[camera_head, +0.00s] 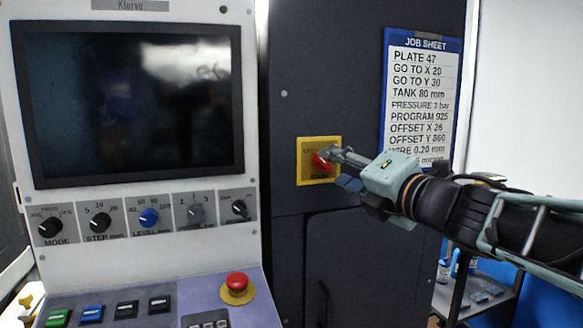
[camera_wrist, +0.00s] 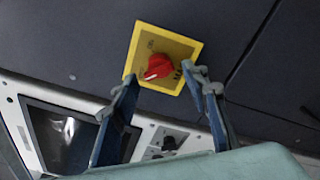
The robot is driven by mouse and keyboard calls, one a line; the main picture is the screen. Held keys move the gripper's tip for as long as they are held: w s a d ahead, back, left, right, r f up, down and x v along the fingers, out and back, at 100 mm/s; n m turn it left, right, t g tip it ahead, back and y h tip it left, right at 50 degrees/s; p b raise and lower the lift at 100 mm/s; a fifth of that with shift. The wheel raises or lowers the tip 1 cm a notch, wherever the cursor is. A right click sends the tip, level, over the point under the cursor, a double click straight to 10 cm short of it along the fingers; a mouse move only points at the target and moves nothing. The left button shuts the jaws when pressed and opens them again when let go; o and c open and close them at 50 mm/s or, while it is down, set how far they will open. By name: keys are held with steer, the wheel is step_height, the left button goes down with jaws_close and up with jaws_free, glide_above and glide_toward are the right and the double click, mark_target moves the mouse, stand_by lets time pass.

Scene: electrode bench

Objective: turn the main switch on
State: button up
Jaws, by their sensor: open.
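The main switch is a red rotary knob (camera_head: 321,162) on a yellow plate (camera_head: 304,176), set in the dark cabinet front. In the wrist view the red knob (camera_wrist: 158,67) shows whole on the yellow plate (camera_wrist: 149,38), with lettering on the plate too small to read. My gripper (camera_head: 337,166) is at the plate from the right in the head view and covers part of it. In the wrist view my gripper (camera_wrist: 164,82) is open, its fingers apart at the plate's near edge. The knob lies between and beyond the fingertips; I cannot tell whether either touches it.
A control panel with a dark screen (camera_head: 125,100) and a row of knobs stands left. A red emergency button (camera_head: 237,284) sits on its lower console. A job sheet (camera_head: 421,100) hangs right of the switch. A small shelf (camera_head: 475,296) stands at lower right.

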mark_target(328, 164)
steer(key=shift+x, duration=2.05)
steer(key=c, duration=0.9)
steer(key=shift+c, duration=0.2)
